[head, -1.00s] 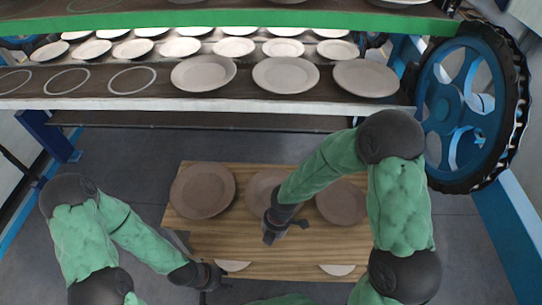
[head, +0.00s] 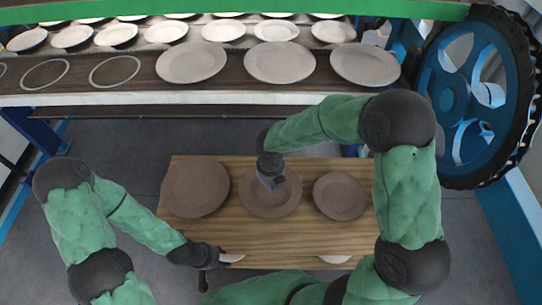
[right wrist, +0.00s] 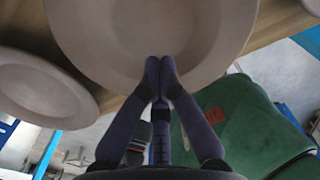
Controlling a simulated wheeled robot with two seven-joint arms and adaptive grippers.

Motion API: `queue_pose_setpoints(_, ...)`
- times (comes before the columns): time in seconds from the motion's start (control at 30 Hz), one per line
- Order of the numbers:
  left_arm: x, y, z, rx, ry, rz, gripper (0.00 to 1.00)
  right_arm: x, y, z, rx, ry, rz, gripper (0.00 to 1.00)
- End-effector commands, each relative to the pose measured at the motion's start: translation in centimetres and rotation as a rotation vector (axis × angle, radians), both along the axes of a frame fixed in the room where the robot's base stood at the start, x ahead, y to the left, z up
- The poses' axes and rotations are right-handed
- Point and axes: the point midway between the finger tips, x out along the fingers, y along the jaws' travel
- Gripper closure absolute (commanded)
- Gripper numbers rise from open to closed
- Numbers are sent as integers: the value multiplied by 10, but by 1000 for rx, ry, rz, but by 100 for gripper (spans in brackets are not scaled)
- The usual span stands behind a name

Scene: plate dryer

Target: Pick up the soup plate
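Three brown plates lie on a wooden table: a left plate (head: 195,190), a middle plate (head: 258,207) and a smaller right plate (head: 340,197). The frames do not clearly show which one is the soup plate. My right gripper (head: 272,184) is over the middle plate and hides part of it. In the right wrist view, the right gripper's fingertips (right wrist: 160,64) meet in front of a plate with a wide rim (right wrist: 70,45), with nothing seen between them. Contact cannot be told. My left gripper (head: 210,260) is at the table's front left corner; its fingers are too small to read.
A rack stands behind the table. Its shelf holds light plates (head: 280,62) and empty white rings (head: 115,71). A large blue wheel (head: 447,100) is at the right. Bare wood (head: 300,235) lies in front of the plates.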

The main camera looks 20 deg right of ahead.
Motion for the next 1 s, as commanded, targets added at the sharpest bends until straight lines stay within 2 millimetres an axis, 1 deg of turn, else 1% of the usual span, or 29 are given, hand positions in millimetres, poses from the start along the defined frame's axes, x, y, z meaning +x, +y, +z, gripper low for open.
queue_pose_setpoints(0.03,0,0,-2,0,-1,0,60,10,-3,-2,1,0,-3,100)
queue_pose_setpoints(0.1,1,0,-4,0,-1,0,60,23,-7,-2,0,0,-4,100)
queue_pose_setpoints(0.8,0,0,-20,0,-1,0,60,149,-42,-2,2,-2,-3,100)
queue_pose_setpoints(0.87,0,0,-23,0,-1,0,60,156,-45,-5,1,2,-3,100)
queue_pose_setpoints(0.9,0,0,-26,0,-1,0,60,153,-44,-16,1,6,-1,100)
queue_pose_setpoints(1.0,0,0,-31,0,-1,0,60,153,-44,-33,1,4,-1,100)
